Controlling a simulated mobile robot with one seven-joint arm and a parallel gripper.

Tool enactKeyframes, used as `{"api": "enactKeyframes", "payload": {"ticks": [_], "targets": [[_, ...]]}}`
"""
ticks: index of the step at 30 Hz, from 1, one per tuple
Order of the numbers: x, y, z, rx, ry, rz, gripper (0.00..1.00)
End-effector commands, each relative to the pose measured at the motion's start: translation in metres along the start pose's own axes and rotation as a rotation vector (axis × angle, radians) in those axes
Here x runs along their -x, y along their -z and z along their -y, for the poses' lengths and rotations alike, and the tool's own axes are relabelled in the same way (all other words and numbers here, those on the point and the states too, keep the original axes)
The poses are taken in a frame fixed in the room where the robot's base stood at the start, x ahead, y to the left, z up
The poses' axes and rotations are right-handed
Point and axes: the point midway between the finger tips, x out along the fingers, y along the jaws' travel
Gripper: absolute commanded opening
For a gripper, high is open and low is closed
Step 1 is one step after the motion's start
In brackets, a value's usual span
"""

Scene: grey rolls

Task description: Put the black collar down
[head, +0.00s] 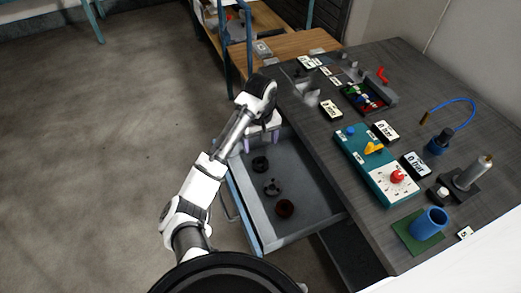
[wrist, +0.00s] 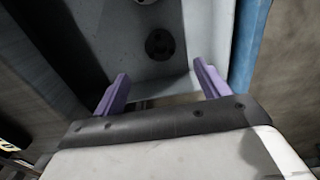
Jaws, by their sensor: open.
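An open drawer (head: 306,205) holds three round ring-like parts in a row. The black collar (head: 260,163) lies flat on the drawer floor, nearest my gripper; in the wrist view it is the dark disc (wrist: 159,44) with small holes. My gripper (head: 262,141) is over the far end of the drawer. In the wrist view its two purple fingers (wrist: 162,86) are wide apart with nothing between them. The collar lies beyond the fingertips, apart from them.
A grey ring (head: 272,188) and a dark brown ring (head: 285,208) lie farther along the drawer. The drawer walls stand close around my fingers. The workbench (head: 330,143) to the right carries a teal control box (head: 362,172) and several other items. The floor (head: 90,150) at left is clear.

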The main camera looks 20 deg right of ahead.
Motion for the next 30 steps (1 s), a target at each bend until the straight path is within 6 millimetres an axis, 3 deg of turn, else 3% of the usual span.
{"api": "enactKeyframes", "payload": {"ticks": [3,12,14,17,20,23,27,30], "targets": [[0.012,0.001,0.001,0.001,0.001,-0.001,0.75],[0.014,0.001,0.000,0.001,-0.005,-0.003,0.75],[0.019,0.006,-0.002,0.004,-0.036,-0.026,0.75],[0.048,0.033,-0.005,0.013,-0.173,-0.145,0.75],[0.112,0.081,0.005,0.036,-0.387,-0.394,0.75],[0.193,0.125,0.043,0.073,-0.556,-0.711,0.75],[0.303,0.152,0.131,0.138,-0.649,-1.160,0.75],[0.372,0.144,0.207,0.192,-0.628,-1.471,0.75]]}}
